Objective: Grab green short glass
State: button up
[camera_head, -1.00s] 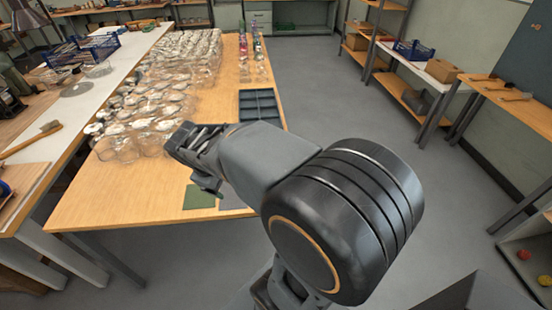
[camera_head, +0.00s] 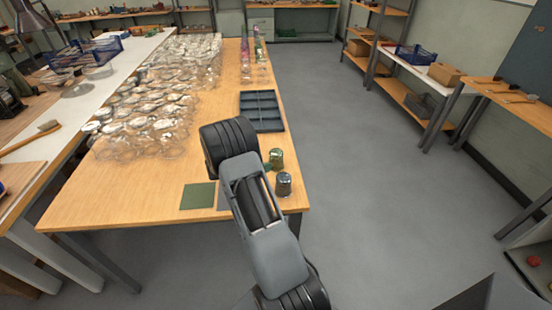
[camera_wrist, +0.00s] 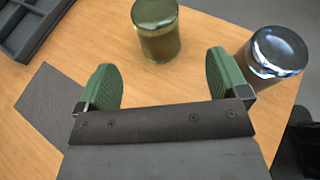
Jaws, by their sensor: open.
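The green short glass (camera_head: 276,158) stands near the right edge of the wooden table (camera_head: 135,197). In the wrist view the green glass (camera_wrist: 157,30) is upright, just beyond and between my green fingertips. My gripper (camera_wrist: 163,80) is open and empty, with its two pads apart on either side of the near side of the glass. In the head view my arm hides most of the gripper. A grey-silver glass (camera_wrist: 272,58) stands close to the right finger; it also shows in the head view (camera_head: 284,185), nearer the table's front corner.
A dark compartment tray (camera_head: 262,111) lies behind the green glass. A green mat (camera_head: 198,196) and a dark mat (camera_wrist: 65,104) lie to the left. Many clear glasses crowd the table's left side (camera_head: 150,120). Coloured glasses stand at the far end (camera_head: 259,55).

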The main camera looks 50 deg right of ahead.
aim_at(270, 158)
jog(key=x, duration=0.4)
jog(key=p+x, duration=0.1)
jog(key=x, duration=0.4)
jog(key=shift+w+d+f, duration=0.1)
jog(key=shift+w+d, duration=0.1)
jog(key=shift+d, duration=0.15)
jog(key=c, duration=1.2)
jog(key=shift+o, duration=0.2)
